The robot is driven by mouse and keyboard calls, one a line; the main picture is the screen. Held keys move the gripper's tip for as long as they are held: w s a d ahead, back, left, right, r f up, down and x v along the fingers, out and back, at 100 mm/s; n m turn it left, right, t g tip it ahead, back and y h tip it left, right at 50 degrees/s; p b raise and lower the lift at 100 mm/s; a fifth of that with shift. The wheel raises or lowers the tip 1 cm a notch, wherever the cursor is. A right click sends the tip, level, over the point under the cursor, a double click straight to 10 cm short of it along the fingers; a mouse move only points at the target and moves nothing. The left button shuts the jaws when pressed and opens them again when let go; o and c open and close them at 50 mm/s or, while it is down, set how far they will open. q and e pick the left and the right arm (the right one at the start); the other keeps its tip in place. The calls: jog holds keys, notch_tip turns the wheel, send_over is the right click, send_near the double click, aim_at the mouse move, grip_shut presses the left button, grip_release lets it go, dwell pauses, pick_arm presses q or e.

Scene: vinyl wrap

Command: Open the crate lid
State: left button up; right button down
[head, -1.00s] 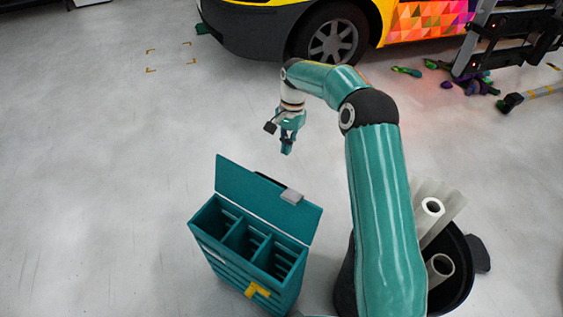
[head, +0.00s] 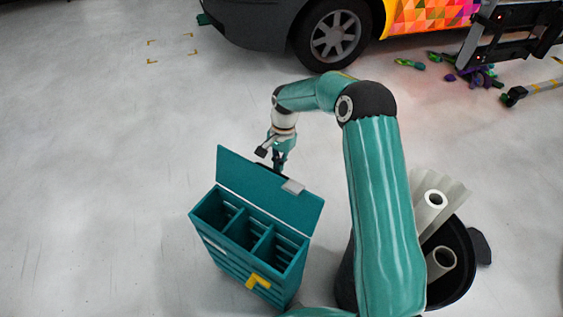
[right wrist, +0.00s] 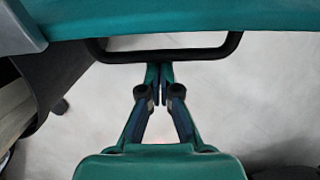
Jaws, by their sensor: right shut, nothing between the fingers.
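The teal crate (head: 240,272) stands on the floor with its compartments showing from above. Its lid (head: 262,194) is raised and stands up along the crate's far side. A black handle bar (right wrist: 165,56) runs along the lid's edge in the right wrist view. My right gripper (head: 279,168) is behind the lid in the head view, with its tips close to the lid's far face. In the right wrist view, the right gripper (right wrist: 159,70) is shut and empty, its fingertips at the handle. Whether they touch it I cannot tell. My left gripper is not in view.
A black bin (head: 458,275) with white rolls (head: 430,209) stands right of my right arm. A car with a colourful wrap (head: 425,14) is at the back, with scraps (head: 480,77) on the floor near it. The floor on the left is clear.

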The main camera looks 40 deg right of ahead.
jog(key=shift+a, duration=0.1)
jog(key=shift+s+a+r+h+b, duration=0.2)
jog(key=shift+a+r+h, duration=0.05)
jog(key=shift+a+r, duration=0.25)
jog(key=shift+s+a+r+h+b, duration=0.15)
jog(key=shift+a+r+h+b, duration=0.1)
jog(key=shift+a+r, duration=0.15)
jog(key=shift+s+a+t, duration=0.1)
jog(key=shift+a+t, duration=0.1)
jog(key=shift+t, duration=0.1)
notch_tip(320, 180, up, 12)
jog(key=shift+w+d, duration=0.2)
jog(key=shift+d, duration=0.2)
jog(key=shift+s+f, duration=0.1)
